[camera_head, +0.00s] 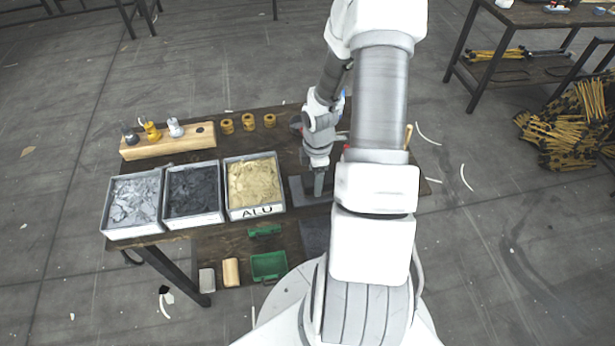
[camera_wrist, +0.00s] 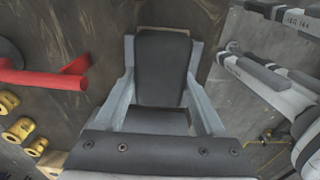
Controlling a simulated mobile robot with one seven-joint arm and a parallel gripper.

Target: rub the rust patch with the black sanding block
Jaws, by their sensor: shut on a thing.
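The black sanding block (camera_wrist: 162,68) sits between the two grey fingers of my gripper (camera_wrist: 162,55) in the wrist view, touching both. My gripper (camera_head: 318,188) is shut on it. In the head view the gripper points down over a dark grey plate (camera_head: 297,192) on the wooden table (camera_head: 285,222), right of the ALU bin. The block is too small and dark to make out there. I cannot tell whether it touches the plate. No rust patch can be made out; my arm and the block hide part of that area.
Three bins stand at the left: silver scraps (camera_head: 108,222), dark scraps (camera_head: 166,212), tan scraps (camera_head: 231,203). Behind them are a wooden rack (camera_head: 165,147) and three yellow rings (camera_head: 248,123). A red bar (camera_wrist: 45,80) shows in the wrist view. A green tray (camera_head: 268,278) sits below.

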